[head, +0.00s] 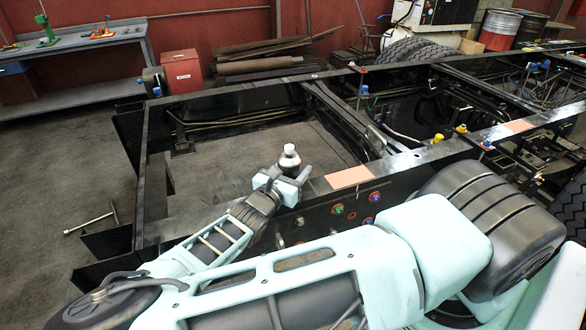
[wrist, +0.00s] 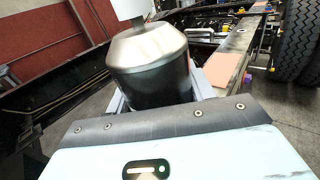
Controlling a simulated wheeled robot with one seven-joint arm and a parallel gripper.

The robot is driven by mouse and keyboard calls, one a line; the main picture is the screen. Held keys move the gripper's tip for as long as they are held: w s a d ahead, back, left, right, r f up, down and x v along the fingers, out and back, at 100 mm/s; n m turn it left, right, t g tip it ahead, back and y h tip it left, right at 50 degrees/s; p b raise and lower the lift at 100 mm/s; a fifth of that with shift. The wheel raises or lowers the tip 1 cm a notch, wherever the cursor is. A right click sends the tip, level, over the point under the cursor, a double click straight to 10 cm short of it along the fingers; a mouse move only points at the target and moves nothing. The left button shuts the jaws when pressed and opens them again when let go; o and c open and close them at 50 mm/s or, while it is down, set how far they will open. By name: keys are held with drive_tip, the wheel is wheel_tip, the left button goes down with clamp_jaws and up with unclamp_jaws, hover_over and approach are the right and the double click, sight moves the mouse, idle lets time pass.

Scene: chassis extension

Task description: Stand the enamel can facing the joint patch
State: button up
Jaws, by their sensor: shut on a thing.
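The enamel can (head: 289,160) is grey with a paler shoulder and a white top. My gripper (head: 288,178) is shut on it, and it looks about upright. In the wrist view the can (wrist: 150,75) fills the upper middle; its lower end is hidden behind my gripper's body. A salmon-coloured patch (head: 349,177) lies on the near black chassis rail, just right of the can and apart from it. It also shows in the wrist view (wrist: 229,68). A second such patch (head: 519,126) lies farther along that rail. I cannot tell which is the joint patch.
The near chassis rail (head: 415,158) carries coloured fittings, including a yellow one (head: 437,138) and a blue one (head: 487,145). Tyres (head: 417,50), a red box (head: 182,69) and a workbench (head: 90,45) stand behind. The frame bay behind the can is open.

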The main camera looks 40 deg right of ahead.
drive_tip(key=o, duration=1.1)
drive_tip(key=shift+o, duration=0.4)
drive_tip(key=shift+r, duration=0.1)
drive_tip(key=b+v, duration=0.4)
drive_tip(key=v, duration=0.8)
drive_tip(key=s+a+f+m+g+y, duration=0.1)
drive_tip(key=s+f+m+g+y, duration=0.15)
drive_tip(key=s+g, duration=0.2)
drive_tip(key=s+a+f+m+g+y, duration=0.1)
drive_tip(key=s+f+m+g+y, duration=0.1)
drive_tip(key=s+m+g+y, duration=0.3)
drive_tip(key=s+a+r+m+t+y, duration=0.1)
drive_tip(key=s+a+r+m+y, duration=0.2)
drive_tip(key=s+a+r+y, duration=0.2)
drive_tip(key=s+a+r+m+t+y, duration=0.1)
drive_tip(key=s+a+r+m+y, duration=0.3)
drive_tip(key=r, duration=0.6)
drive_tip(key=shift+s+a+r+y, duration=0.2)
drive_tip(key=shift+s+a+y, duration=0.25)
drive_tip(key=shift+a, duration=0.75)
